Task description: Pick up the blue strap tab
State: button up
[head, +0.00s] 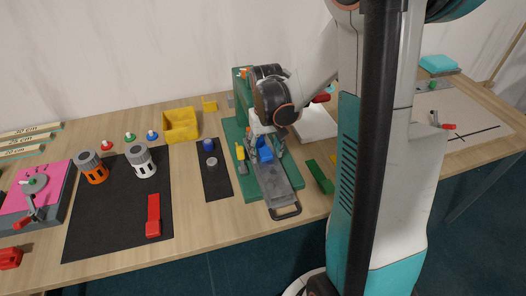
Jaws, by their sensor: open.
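A blue piece (265,153), which looks like the blue strap tab, stands up at the far end of a grey plate (275,186) on the green base (241,176). My gripper (266,148) is over the green base, pointing down, with its fingers apart. One finger shows on each side of the blue piece. I cannot tell whether either finger touches it. The top of the blue piece is partly hidden by my gripper.
A black strip (214,184) with a blue knob (209,145) lies left of the green base. A yellow bin (181,125) stands behind it. A dark mat (115,215) holds orange and white cylinders and a red piece. A green block (320,177) lies to the right.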

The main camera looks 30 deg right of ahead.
jog(key=c, duration=1.2)
jog(key=shift+r, duration=0.25)
jog(key=shift+c, duration=0.2)
